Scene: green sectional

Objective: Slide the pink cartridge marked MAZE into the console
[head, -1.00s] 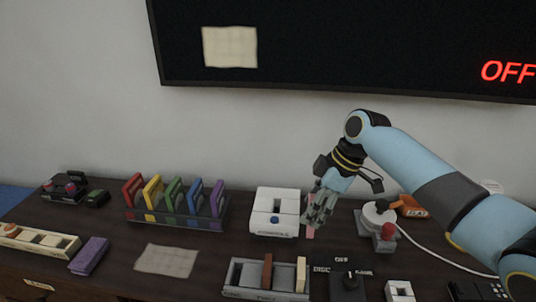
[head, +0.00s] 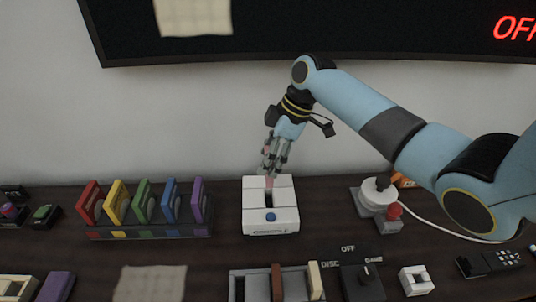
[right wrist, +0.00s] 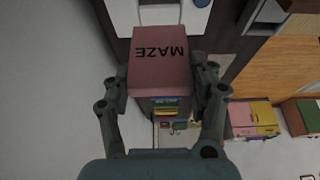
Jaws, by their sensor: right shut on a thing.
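The white console (head: 270,221), with a dark slot and a blue button, stands on the dark table in the middle of the head view. My right gripper (head: 270,166) is shut on the pink cartridge (head: 269,182), pointing down above the back part of the console. In the right wrist view the pink cartridge (right wrist: 160,62) fills the space between the fingers, its MAZE label showing upside down. Whether its lower edge touches the slot cannot be told. My left gripper is not in view.
A rack of coloured cartridges (head: 148,232) stands left of the console. A joystick (head: 380,196) with a white cable is to the right. A grey divided tray (head: 296,286) and a switch box (head: 364,282) lie in front. The screen (head: 300,30) hangs behind.

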